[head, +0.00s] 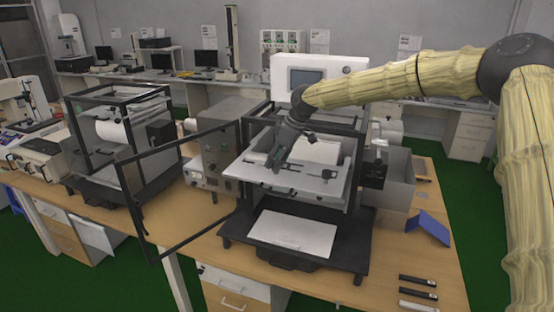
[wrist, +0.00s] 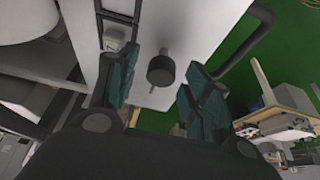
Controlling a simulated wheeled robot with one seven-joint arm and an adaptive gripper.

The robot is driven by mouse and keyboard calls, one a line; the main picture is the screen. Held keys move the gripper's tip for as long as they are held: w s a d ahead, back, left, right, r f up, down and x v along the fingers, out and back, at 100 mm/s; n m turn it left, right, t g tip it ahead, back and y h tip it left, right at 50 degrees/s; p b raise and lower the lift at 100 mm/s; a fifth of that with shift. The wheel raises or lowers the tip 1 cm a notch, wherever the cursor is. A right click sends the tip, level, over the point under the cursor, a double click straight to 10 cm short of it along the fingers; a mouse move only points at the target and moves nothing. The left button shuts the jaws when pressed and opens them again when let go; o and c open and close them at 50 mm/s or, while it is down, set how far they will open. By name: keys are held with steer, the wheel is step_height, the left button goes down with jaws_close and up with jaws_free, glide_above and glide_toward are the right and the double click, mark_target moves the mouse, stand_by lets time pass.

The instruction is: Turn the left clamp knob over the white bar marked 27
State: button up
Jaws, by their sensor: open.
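A dark round clamp knob (wrist: 161,70) on a short stem shows in the wrist view, in front of a white bar (wrist: 178,28). No number on the bar can be read. My gripper (wrist: 160,82) is open, with one green-padded finger on each side of the knob in the picture; gaps show on both sides and I cannot tell the depth. In the head view my gripper (head: 274,160) points down over the left part of the white plate (head: 300,189) inside the black-framed machine. The left knob cannot be made out there; a dark clamp part (head: 325,180) sits farther right.
The machine's open black-framed door (head: 152,255) stands out at the left. A white sheet (head: 292,232) lies on the black lower base. A blue angled piece (head: 429,228) and several small bars (head: 418,281) lie on the wooden table at the right. A second framed machine (head: 118,135) stands left.

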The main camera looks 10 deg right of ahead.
steer(key=shift+a, duration=0.1)
steer(key=c, duration=1)
steer(key=shift+b, duration=0.3)
steer(key=m+t+h+b, duration=0.1)
steer(key=m+b, duration=0.2)
steer(key=shift+f+m, duration=0.15)
steer(key=shift+m, duration=0.15)
steer(key=m+h+b, duration=0.1)
steer(key=m, duration=0.1)
steer(key=m+b, duration=0.1)
steer(key=m, duration=0.1)
steer(key=shift+s+a+m+t+h+b, duration=0.1)
steer(key=shift+a+m+t+h+b, duration=0.1)
steer(key=shift+m+t+h+b, duration=0.2)
steer(key=m+h, duration=0.1)
steer(key=m, duration=0.1)
steer(key=m+b, duration=0.1)
steer(key=m, duration=0.1)
steer(key=shift+a+m+h, duration=0.1)
steer(key=shift+m+h, duration=0.3)
steer(key=shift+m+g+h, duration=0.3)
steer(key=shift+m+h, duration=0.6)
steer(key=shift+m, duration=1.4)
